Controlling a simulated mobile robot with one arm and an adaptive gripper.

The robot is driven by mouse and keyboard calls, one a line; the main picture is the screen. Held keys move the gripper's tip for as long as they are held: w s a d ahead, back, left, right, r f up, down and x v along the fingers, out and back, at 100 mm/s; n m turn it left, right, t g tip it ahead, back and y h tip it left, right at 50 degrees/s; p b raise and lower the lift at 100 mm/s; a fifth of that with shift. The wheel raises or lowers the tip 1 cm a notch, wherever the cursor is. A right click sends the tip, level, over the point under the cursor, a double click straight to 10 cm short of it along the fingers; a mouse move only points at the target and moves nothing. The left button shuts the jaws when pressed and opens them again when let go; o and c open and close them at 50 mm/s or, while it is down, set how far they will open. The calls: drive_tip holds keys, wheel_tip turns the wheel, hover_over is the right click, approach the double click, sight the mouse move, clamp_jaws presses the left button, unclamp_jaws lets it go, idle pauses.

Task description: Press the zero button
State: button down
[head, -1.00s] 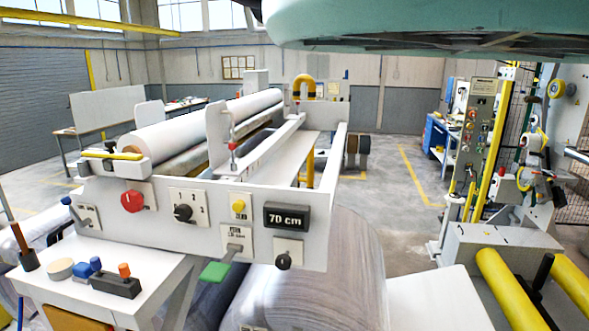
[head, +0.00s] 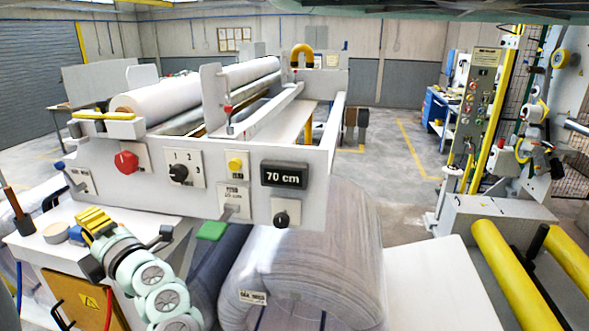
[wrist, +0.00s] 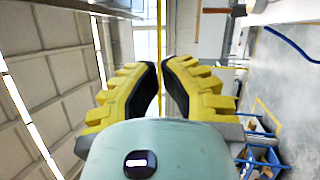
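The yellow button (head: 235,164), with a small label under it too blurred to read surely, sits on the white front panel (head: 130,185) of the wrapping machine. It is right of the rotary selector (head: 179,172) and left of the display (head: 284,174), which reads 70 cm. My gripper (head: 90,217) has yellow ridged fingers and is at the lower left, in front of the panel and apart from the button. In the wrist view its fingertips (wrist: 160,66) nearly meet, with a narrow slit between them and nothing held. The button is not in the wrist view.
A red knob (head: 126,162) is left of the selector. A wrapped coil (head: 320,265) is below. A side table (head: 35,250) holds small items near my arm.

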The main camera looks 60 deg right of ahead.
sight(235, 165)
drive_tip(key=s+d+g+h, duration=0.1)
drive_tip(key=s+d+h, duration=0.2)
drive_tip(key=d, duration=0.3)
drive_tip(key=s+d+r+m+g+h, duration=0.1)
drive_tip(key=s+d+h, duration=0.2)
drive_tip(key=d+h, duration=0.2)
drive_tip(key=s+d+r+m+g+h+b, duration=0.1)
drive_tip(key=s+d+h, duration=0.2)
drive_tip(key=d, duration=0.4)
drive_tip(key=shift+d+h, duration=0.2)
drive_tip(key=shift+h, duration=0.2)
drive_tip(key=w+d+b, duration=0.3)
drive_tip(key=d+b, duration=0.2)
drive_tip(key=d, duration=0.3)
drive_tip(key=shift+w, duration=0.25)
drive_tip(key=c, duration=1.7)
unclamp_jaws()
drive_tip(key=shift+w+d+b, duration=0.1)
drive_tip(key=shift+b, duration=0.25)
clamp_jaws()
